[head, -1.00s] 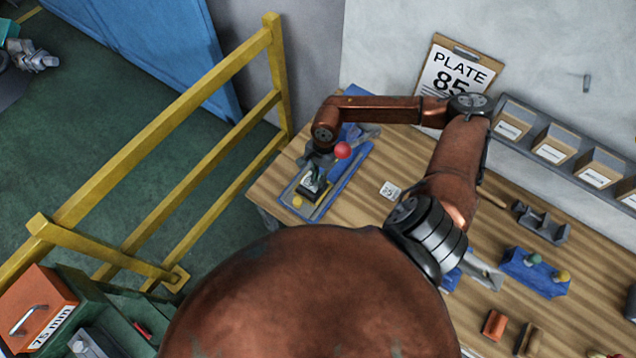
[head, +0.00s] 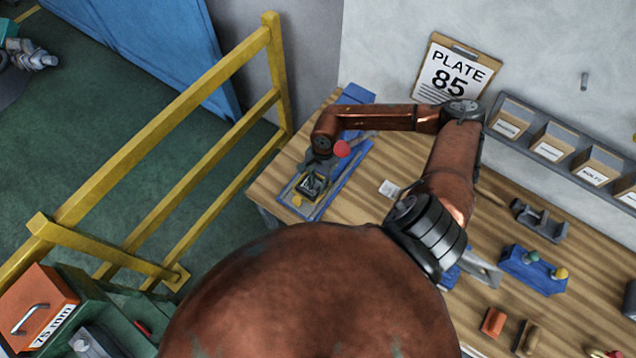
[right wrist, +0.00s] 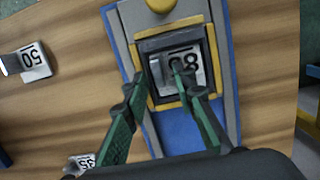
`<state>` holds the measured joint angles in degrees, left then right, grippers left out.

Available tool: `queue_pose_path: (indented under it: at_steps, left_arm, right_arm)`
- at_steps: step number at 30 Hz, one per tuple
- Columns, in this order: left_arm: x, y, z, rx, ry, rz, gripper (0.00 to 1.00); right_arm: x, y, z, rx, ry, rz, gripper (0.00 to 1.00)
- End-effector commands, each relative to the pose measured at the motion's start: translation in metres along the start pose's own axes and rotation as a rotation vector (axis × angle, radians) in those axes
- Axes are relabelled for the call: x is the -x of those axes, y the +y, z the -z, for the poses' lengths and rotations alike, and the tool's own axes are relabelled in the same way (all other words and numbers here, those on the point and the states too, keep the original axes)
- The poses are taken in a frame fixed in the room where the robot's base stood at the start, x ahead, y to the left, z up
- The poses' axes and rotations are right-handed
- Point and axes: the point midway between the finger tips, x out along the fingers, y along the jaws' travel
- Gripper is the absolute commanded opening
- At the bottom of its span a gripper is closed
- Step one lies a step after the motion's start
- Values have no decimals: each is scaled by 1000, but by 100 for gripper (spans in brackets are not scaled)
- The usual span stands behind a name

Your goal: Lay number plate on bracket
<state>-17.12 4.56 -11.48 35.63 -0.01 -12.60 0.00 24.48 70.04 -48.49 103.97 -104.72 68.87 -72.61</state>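A number plate (right wrist: 196,74) lies flat within the dark square recess of the bracket (right wrist: 213,48), which has a yellow surround and sits on a blue and grey base. An 8 shows on the plate; a finger partly covers its other digit. The bracket also shows at the bench's left end in the head view (head: 328,199). My right gripper (right wrist: 157,74) is over it with its green fingers apart, one tip over the plate and one by the recess's edge. Nothing shows clamped between them. My left gripper is out of view.
A clipboard sign (head: 453,75) reads "PLATE 85". A grey bin rack (head: 540,133) lines the wall. A yellow railing (head: 160,158) stands left of the bench.

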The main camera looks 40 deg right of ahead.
Motion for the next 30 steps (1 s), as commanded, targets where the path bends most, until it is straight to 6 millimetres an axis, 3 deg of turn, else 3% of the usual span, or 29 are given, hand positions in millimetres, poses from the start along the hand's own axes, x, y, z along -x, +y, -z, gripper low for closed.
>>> queue_pose_path:
  at_steps: [11, 24, 30]
  left_arm:
    - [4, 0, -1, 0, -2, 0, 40]
    - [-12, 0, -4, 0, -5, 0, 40]
    - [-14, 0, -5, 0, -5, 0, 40]
  right_arm:
    - [7, -1, 0, 0, 1, 1, 25]
    - [91, 0, 1, 0, 3, 2, 25]
    - [116, 0, 0, -1, 1, 1, 25]
